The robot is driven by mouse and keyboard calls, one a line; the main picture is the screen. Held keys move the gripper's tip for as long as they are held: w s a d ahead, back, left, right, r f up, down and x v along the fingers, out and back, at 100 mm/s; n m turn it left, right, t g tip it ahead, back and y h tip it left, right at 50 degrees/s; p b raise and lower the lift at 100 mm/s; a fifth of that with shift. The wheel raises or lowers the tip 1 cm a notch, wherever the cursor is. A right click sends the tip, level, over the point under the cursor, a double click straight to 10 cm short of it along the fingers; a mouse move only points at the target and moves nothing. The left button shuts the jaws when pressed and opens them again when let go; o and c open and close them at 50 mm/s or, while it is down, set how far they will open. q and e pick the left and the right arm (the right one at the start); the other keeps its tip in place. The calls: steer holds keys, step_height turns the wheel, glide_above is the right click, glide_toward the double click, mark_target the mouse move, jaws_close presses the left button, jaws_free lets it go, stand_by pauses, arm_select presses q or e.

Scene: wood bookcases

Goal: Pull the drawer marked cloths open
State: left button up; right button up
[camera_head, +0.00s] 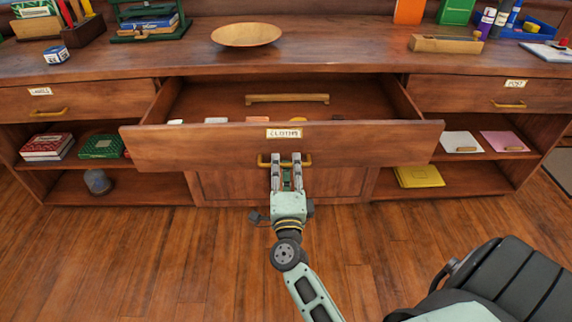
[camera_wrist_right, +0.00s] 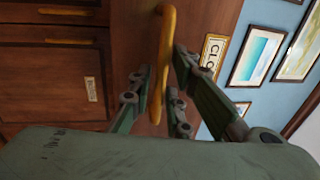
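The drawer marked cloths (camera_head: 370,140) stands well out from the middle of the bookcase, with its inside showing from above. Its label (camera_head: 284,133) is on the front panel, and part of it shows in the right wrist view (camera_wrist_right: 211,52). Its brass bar handle (camera_head: 264,160) is below the label. My right gripper (camera_head: 286,162) is at the handle, its fingers on both sides of the bar. In the right wrist view the fingers close in on the handle (camera_wrist_right: 166,50); contact on the left side is hard to see. My left gripper is not in view.
Several small pale items (camera_head: 215,120) lie near the drawer's front. Closed drawers flank it at left (camera_head: 75,101) and right (camera_head: 470,92). A wooden bowl (camera_head: 247,35) stands on the top. The wood floor (camera_head: 150,260) in front is clear at left.

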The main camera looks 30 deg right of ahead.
steer(key=v, duration=1.1)
steer(key=shift+s, duration=0.25)
steer(key=shift+a, duration=0.1)
